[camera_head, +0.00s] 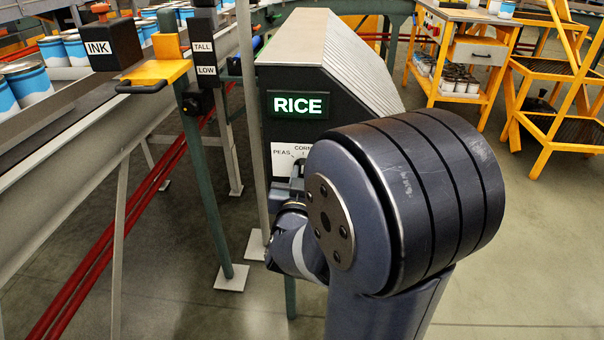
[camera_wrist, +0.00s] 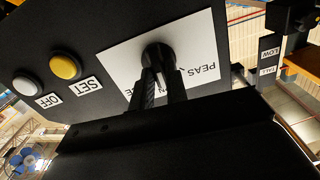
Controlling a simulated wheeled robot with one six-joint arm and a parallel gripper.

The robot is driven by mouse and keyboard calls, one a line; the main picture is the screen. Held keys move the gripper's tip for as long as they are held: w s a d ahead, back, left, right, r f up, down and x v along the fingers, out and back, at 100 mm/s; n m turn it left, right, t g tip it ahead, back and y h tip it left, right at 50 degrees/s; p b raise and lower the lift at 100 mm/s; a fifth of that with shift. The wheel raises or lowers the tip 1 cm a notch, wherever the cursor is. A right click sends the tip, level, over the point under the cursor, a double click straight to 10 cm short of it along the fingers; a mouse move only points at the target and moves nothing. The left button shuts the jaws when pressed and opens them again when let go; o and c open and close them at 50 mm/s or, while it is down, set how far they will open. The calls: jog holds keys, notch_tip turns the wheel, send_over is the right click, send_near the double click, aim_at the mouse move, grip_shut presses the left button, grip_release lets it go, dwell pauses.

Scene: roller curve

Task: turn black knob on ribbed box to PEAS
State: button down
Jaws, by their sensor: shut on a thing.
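The ribbed box (camera_head: 330,45) stands in the middle of the head view, with a lit green RICE display (camera_head: 297,105) on its dark face. Below it is a white label plate (camera_head: 284,155) reading PEAS and CORN, partly hidden by my arm. In the wrist view the plate (camera_wrist: 120,55) appears turned over, with PEAS to the right of the black knob (camera_wrist: 157,52). My gripper (camera_wrist: 160,78) is shut on the knob, one finger on each side. The knob's pointer cannot be made out clearly. The other words on the plate are mostly hidden by the fingers.
A yellow SET button (camera_wrist: 65,66) and a white OFF button (camera_wrist: 27,88) sit on the same face, left in the wrist view. A post with TALL and LOW signs (camera_head: 204,58) and an INK block (camera_head: 112,45) stand left of the box beside a can conveyor.

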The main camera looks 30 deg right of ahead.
jog(key=shift+w+a+n+p, duration=0.1)
jog(key=shift+n+p, duration=0.6)
jog(key=shift+n, duration=1.75)
jog(key=shift+w+a+n+p, duration=0.1)
jog(key=shift+n+p, duration=0.55)
jog(key=shift+n, duration=1.8)
jog(key=shift+f, duration=0.1)
jog(key=c, duration=1.4)
grip_release()
jog(key=shift+s, duration=0.15)
jog(key=p+v, duration=0.1)
jog(key=v, duration=0.9)
jog(key=shift+s+a, duration=0.25)
